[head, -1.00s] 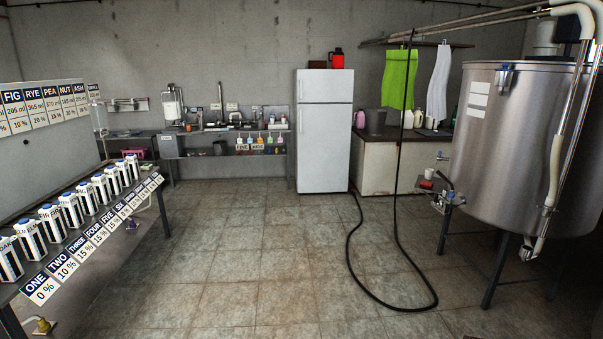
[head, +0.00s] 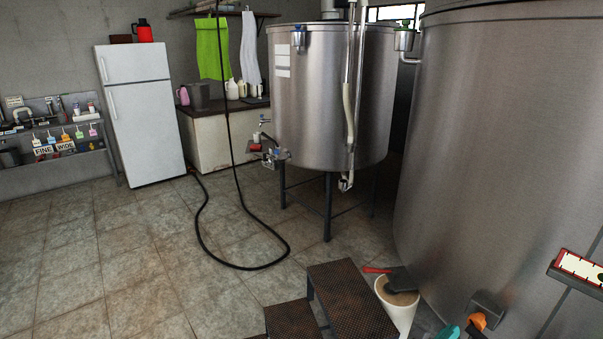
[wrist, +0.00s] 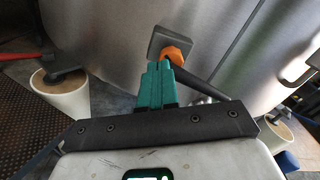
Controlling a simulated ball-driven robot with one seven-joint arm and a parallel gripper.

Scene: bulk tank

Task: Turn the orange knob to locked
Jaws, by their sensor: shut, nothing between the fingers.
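The orange knob (head: 478,321) sits low on the large steel tank (head: 505,150), at the bottom right of the head view. In the wrist view the knob (wrist: 173,54) shows beside a grey square block (wrist: 172,40) on the tank wall, with a dark bar running from it down to the right. My gripper (wrist: 157,68) has teal fingers, closed together and empty, with tips next to the knob's left side. I cannot tell whether they touch it. A teal finger part (head: 450,332) shows at the bottom edge of the head view. The knob's marks are not readable.
A smaller tank (head: 325,100) and a black hose (head: 235,266) lie farther back. Open tiled floor is at left.

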